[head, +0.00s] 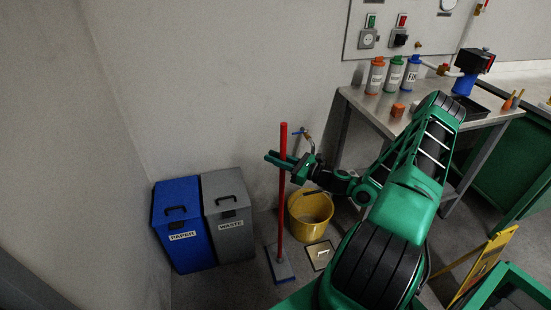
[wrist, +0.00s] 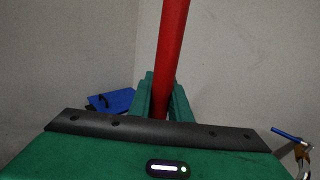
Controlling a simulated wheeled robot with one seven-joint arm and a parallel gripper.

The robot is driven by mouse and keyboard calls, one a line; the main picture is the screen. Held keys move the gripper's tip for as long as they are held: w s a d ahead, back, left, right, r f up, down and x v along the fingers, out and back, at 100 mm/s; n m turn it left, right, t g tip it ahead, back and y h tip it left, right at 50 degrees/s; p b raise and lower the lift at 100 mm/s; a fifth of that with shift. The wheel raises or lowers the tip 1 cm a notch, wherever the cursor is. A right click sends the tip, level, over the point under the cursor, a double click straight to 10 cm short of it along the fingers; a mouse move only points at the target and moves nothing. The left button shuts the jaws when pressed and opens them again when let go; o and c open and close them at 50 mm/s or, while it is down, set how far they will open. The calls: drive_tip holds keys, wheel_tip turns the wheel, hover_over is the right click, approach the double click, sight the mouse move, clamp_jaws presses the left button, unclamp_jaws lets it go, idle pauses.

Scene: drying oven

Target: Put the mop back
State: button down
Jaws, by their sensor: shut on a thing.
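The mop (head: 281,205) has a long red handle and a flat blue-edged head (head: 282,270) low at the floor. It stands nearly upright in the head view, in front of the wall. My gripper (head: 281,160) is shut around the upper part of the red handle. In the wrist view the red handle (wrist: 171,50) rises between the green fingers of my gripper (wrist: 160,98). Whether the mop head touches the floor, I cannot tell for sure.
A yellow bucket (head: 310,207) stands just right of the mop, below a wall tap (head: 308,138). A square floor drain cover (head: 320,254) lies nearby. Blue PAPER (head: 181,225) and grey WASTE (head: 228,215) bins stand left. A metal table (head: 385,110) with bottles is at right.

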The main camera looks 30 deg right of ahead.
drive_tip(key=c, duration=1.6)
unclamp_jaws()
drive_tip(key=shift+f, duration=0.1)
drive_tip(key=shift+c, duration=0.2)
